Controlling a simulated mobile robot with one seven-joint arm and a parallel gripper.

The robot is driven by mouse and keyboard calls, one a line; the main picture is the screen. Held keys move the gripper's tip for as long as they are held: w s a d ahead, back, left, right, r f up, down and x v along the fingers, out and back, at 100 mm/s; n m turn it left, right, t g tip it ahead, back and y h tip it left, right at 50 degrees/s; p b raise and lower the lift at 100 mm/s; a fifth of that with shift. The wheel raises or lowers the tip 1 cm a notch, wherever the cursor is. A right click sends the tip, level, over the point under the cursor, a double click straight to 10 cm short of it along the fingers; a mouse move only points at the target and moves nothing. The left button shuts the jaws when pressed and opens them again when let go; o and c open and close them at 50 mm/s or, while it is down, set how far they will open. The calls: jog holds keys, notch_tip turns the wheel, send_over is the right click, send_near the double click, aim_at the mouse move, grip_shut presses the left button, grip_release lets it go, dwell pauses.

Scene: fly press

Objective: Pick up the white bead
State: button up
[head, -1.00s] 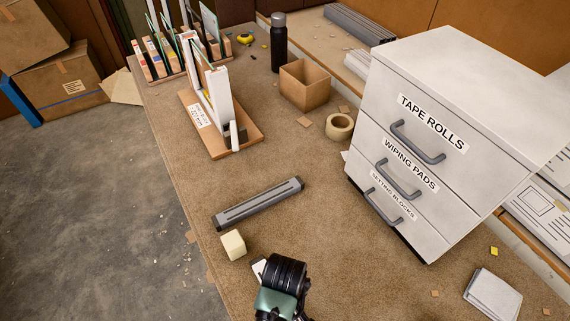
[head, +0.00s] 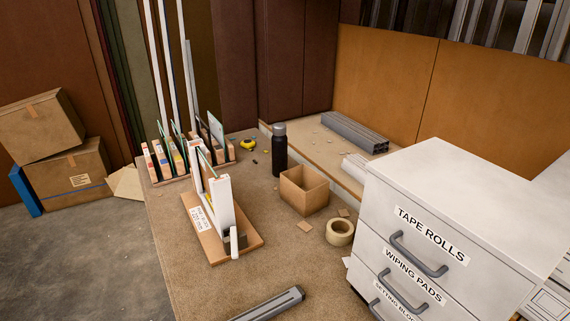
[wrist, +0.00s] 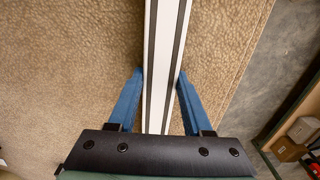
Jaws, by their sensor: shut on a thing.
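In the wrist view the white bead (wrist: 166,50) is a long white strip with two dark lengthwise lines. It runs from the top edge down between the two blue fingers of my gripper (wrist: 160,78). The fingers are shut on it, one on each side. Its far end is out of view, and its near end is cut off by the gripper body. My gripper is not in the head view.
A wooden stand (head: 249,245) with white upright pieces stands on the carpeted bench. Behind it is a rack of strips (head: 186,169). A bottle (head: 279,152), open box (head: 303,192), tape roll (head: 340,232), grey bar (head: 270,305) and drawer cabinet (head: 450,190) stand around.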

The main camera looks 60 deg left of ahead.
grip_shut()
jog(key=shift+r, duration=0.1)
notch_tip(320, 180, up, 10)
jog(key=b, duration=0.1)
dwell(0.4)
